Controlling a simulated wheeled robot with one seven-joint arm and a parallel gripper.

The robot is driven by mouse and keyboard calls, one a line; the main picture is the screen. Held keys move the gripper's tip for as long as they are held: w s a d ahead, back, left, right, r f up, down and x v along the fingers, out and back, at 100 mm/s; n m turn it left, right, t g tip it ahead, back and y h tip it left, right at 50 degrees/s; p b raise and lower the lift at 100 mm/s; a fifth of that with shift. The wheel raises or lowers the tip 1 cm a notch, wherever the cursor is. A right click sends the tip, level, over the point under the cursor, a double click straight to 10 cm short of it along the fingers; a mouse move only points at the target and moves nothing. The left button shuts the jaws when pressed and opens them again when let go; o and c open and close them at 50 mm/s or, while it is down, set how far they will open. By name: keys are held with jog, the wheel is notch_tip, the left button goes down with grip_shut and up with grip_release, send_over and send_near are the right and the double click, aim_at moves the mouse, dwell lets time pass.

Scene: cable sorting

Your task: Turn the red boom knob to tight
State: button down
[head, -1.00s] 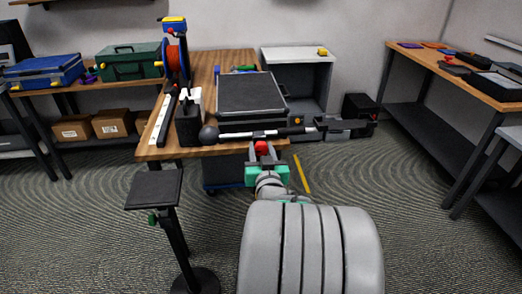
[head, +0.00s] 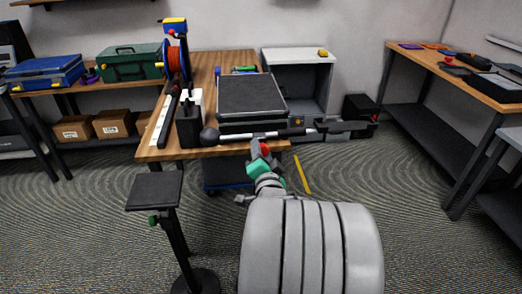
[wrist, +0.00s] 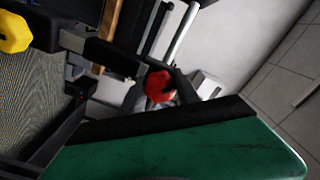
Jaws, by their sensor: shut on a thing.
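The red boom knob (head: 265,148) sits under the boom (head: 260,134), a horizontal black-and-silver bar crossing in front of the wooden table. In the wrist view the red knob (wrist: 160,86) is faceted and lies between dark fingers. My gripper (head: 261,150), with its green body, reaches up from below and is shut on the knob. The gripper is twisted to a slant. Part of the knob is hidden by the fingers. Any tight or loose mark is not visible.
A black ball (head: 209,135) ends the boom at left. A grey-black case (head: 250,97) lies on the table behind it. A black stand (head: 154,190) stands at front left. A yellow knob (wrist: 14,32) shows in the wrist view. Floor on the right is clear.

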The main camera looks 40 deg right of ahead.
jog(key=shift+m+p, duration=0.35)
jog(key=shift+m, duration=1.25)
jog(key=c, duration=0.9)
grip_release()
jog(key=shift+c, duration=0.2)
jog(key=shift+f, duration=0.15)
